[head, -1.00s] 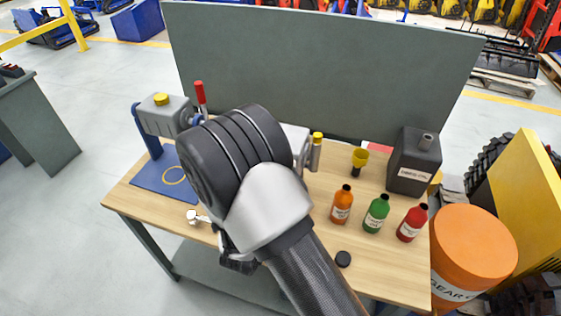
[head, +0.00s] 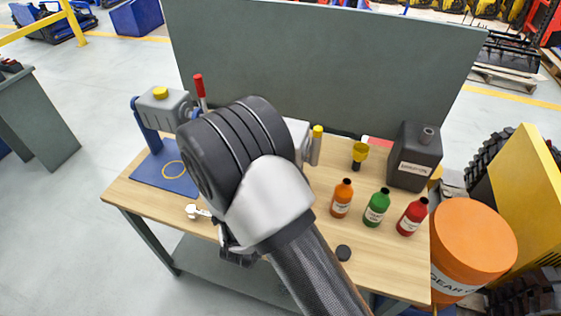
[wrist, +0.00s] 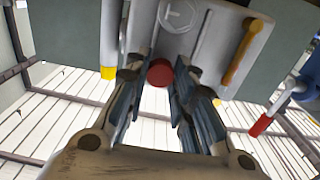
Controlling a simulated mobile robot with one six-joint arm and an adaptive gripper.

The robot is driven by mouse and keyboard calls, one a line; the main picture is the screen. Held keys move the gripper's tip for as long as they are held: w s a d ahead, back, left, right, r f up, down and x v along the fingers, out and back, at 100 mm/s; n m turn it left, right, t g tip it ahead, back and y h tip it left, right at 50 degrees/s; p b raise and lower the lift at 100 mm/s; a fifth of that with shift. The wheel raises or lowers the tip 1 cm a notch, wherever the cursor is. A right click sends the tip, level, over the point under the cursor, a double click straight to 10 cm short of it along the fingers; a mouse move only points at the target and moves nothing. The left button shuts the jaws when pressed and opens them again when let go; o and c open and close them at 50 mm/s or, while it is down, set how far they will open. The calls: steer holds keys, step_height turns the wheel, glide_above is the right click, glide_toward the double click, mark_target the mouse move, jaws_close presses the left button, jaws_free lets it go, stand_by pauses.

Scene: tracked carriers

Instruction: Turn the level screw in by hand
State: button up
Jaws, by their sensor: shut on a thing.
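In the wrist view, a round red screw head (wrist: 160,73) sits at the lower edge of a grey housing (wrist: 196,28). My gripper (wrist: 160,84) reaches up to it, with one finger on each side, and is shut on it. The fingers hide the screw's sides, and its thread does not show. In the head view, my arm hides the screw and the fingertips. Parts of a grey machine (head: 164,108) with a yellow cap show left of the arm above the workbench (head: 385,262).
Orange (head: 341,199), green (head: 376,208) and red (head: 411,218) bottles stand right of my arm. A black cap (head: 343,253) lies near the front. A grey panel (head: 330,65) closes the back.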

steer(key=shift+c, duration=1.1)
steer(key=m+b, duration=0.2)
steer(key=b, duration=0.1)
steer(key=shift+f, duration=0.3)
steer(key=m+b, duration=0.3)
steer(key=shift+b, duration=0.3)
steer(key=shift+r+m+b, duration=0.1)
steer(key=shift+m+b, duration=0.2)
steer(key=shift+m, duration=0.5)
steer(key=shift+r+m+p, duration=0.2)
steer(key=shift+m+p, duration=0.1)
steer(key=shift+m, duration=1.3)
